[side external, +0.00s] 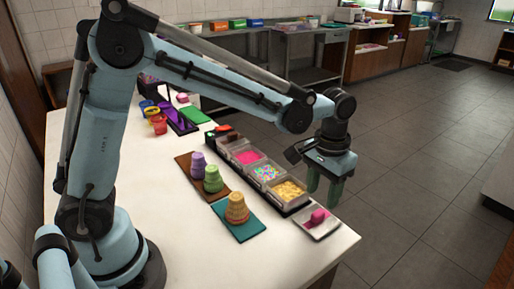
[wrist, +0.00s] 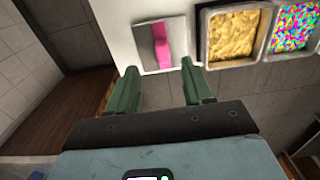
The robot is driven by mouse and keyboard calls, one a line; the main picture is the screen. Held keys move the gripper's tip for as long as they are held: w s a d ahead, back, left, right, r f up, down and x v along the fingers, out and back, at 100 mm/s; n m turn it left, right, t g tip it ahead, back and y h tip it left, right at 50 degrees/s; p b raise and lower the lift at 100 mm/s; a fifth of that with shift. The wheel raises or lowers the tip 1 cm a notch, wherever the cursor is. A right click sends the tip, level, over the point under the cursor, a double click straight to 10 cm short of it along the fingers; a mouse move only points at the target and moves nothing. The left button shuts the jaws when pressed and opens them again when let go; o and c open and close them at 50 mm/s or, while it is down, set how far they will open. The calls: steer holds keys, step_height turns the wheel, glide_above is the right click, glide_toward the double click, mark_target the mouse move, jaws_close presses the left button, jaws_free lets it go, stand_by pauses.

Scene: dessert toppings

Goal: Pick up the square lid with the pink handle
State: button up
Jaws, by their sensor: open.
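The square lid (side external: 314,230) is a light, flat plate with a pink handle (side external: 317,217) on top. It lies at the near right end of the white counter, just past the row of topping tubs. In the wrist view the lid (wrist: 145,48) and its pink handle (wrist: 162,45) show ahead of the fingertips. My gripper (side external: 327,190) is open and empty, with green fingers pointing down, above the counter's right edge near the lid. In the wrist view the two fingers of my gripper (wrist: 160,80) are spread apart, with the lid between and beyond them.
Clear tubs of yellow topping (side external: 287,191), multicoloured sprinkles (side external: 265,172) and pink topping (side external: 247,157) stand in a row beside the lid. Stacked cones on a teal board (side external: 245,229) and a brown board (side external: 184,162) stand to the left. The counter front (side external: 240,265) is clear.

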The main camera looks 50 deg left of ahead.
mark_target(319, 212)
steer(key=shift+w+a+f, duration=0.1)
steer(key=shift+f, duration=1.45)
steer(key=shift+w+a+f, duration=0.1)
steer(key=shift+f, duration=1.45)
steer(key=shift+c, duration=0.5)
jaws_close()
